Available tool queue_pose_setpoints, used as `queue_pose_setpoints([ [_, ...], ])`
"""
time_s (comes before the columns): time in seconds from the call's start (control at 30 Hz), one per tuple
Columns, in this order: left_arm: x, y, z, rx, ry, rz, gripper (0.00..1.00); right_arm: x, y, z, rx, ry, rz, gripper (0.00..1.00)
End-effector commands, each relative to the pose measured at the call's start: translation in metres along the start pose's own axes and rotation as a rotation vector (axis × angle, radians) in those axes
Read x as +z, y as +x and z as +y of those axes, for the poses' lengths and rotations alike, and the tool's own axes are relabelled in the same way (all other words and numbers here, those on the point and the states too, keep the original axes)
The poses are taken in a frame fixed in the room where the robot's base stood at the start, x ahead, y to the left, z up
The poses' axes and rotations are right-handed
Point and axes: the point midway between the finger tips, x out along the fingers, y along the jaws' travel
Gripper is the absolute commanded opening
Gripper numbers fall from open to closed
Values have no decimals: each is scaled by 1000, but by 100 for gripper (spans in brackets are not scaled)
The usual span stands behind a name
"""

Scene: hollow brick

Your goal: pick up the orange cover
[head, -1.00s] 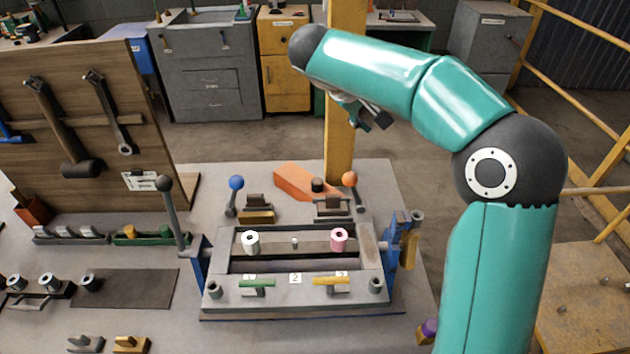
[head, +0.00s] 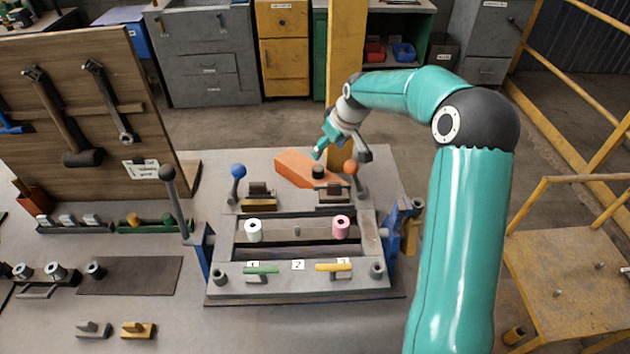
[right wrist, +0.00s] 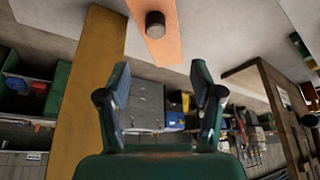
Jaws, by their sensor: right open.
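My left gripper is not in view.
A yellow post (head: 345,45) rises right behind the cover. Levers with a blue ball (head: 238,171) and an orange ball (head: 351,167) stand near it. The grey fixture (head: 215,292) holds a white and a pink roller. A wooden tool board (head: 110,180) stands at left.

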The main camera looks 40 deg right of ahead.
Motion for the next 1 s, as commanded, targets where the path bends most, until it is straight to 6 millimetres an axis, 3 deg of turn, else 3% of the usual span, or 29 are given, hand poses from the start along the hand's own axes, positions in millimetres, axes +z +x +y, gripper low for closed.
queue_pose_setpoints([
  [0.1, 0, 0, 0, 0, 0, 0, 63, 1, 29, 0, 0, 0, -4, 66],
  [0.3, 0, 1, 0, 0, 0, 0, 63, 1, 67, 1, 1, 0, -2, 66],
  [0.63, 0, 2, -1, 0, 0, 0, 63, 1, 91, 4, 2, 2, -1, 66],
  [1.0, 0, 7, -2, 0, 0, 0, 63, 1, 135, 8, 2, 2, -1, 66],
])
